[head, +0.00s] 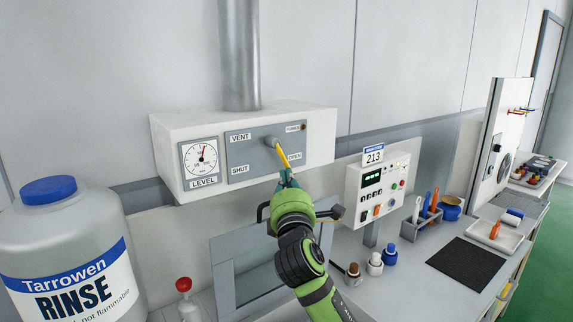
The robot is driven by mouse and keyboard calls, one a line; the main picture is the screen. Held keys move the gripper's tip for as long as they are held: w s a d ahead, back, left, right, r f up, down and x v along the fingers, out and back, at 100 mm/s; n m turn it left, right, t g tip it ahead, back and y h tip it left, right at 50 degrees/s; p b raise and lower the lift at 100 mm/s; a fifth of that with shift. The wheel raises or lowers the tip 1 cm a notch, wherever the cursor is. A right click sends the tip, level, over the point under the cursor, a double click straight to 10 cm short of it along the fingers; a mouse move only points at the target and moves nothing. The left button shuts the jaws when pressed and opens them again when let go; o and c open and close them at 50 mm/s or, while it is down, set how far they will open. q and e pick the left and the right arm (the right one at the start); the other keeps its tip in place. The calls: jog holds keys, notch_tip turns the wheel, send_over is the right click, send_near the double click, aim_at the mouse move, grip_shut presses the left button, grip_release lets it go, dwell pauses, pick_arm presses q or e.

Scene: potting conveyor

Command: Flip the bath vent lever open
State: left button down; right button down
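The vent lever (283,155) is a yellow handle on a grey pivot, on the grey vent panel (250,153) of the white wall box. It slants down and right from the pivot, its end just left of the OPEN label (295,156). The SHUT label (239,171) is at the panel's lower left. My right gripper (287,178), with teal fingertips on a green and black arm, reaches up from below to the lever's lower end. The fingertips overlap the lever tip; whether they grip it is unclear. My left gripper is not in view.
A large RINSE bottle (68,255) stands at left. A dark bar handle (334,212) on a grey-framed window (240,270) lies behind my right wrist. A control box reading 213 (377,190) is at right, above small bottles (375,263) and a black mat (474,263).

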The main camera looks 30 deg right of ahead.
aim_at(281, 157)
jog(key=shift+w+d+r, duration=0.25)
jog(key=shift+w+r, duration=0.05)
jog(key=shift+w, duration=0.25)
jog(key=shift+w+d, duration=0.15)
jog(key=shift+w, duration=0.1)
jog(key=shift+w+p, duration=0.2)
jog(key=shift+p, duration=0.1)
jog(key=shift+w+d+r, duration=0.1)
jog(key=shift+w+d, duration=0.1)
jog(key=shift+d, duration=0.1)
jog(key=shift+d+r+n+t, duration=0.15)
jog(key=shift+n+t, duration=0.25)
jog(key=shift+n, duration=0.1)
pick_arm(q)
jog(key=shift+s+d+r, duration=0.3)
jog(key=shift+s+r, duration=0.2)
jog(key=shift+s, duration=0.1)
pick_arm(e)
jog(key=shift+r, duration=0.2)
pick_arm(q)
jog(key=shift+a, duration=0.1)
